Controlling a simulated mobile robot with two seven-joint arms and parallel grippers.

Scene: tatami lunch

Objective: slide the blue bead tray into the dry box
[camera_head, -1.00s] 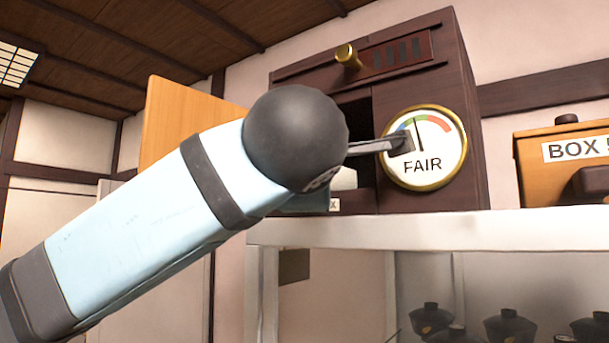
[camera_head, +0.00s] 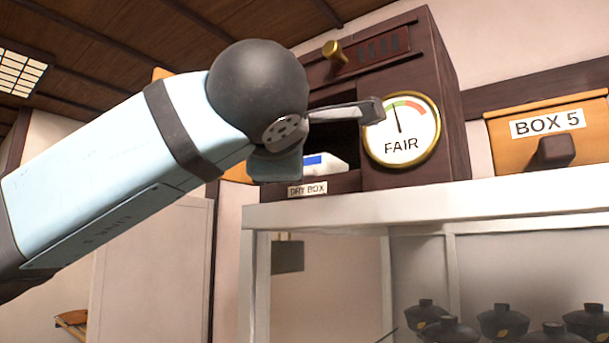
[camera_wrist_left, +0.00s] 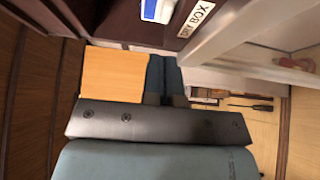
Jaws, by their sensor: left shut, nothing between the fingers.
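The dry box (camera_head: 420,70) is a dark wood cabinet on a white shelf, with a round FAIR dial and a "DRY BOX" label. Its opening is partly hidden by my left arm. A white tray with a blue patch (camera_head: 325,164) sits in the opening, just above the label; its inner end is hidden. The tray also shows at the top of the left wrist view (camera_wrist_left: 158,10). My left gripper (camera_wrist_left: 163,62) has its two teal fingers together and empty, apart from the tray in that view. My right gripper is not in view.
An orange-brown door panel (camera_wrist_left: 112,75) shows beside my left fingers and partly behind my arm. A BOX 5 container (camera_head: 545,150) stands right of the dry box. The white shelf (camera_head: 420,205) edge runs below the opening, with lidded dark bowls (camera_head: 503,322) underneath.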

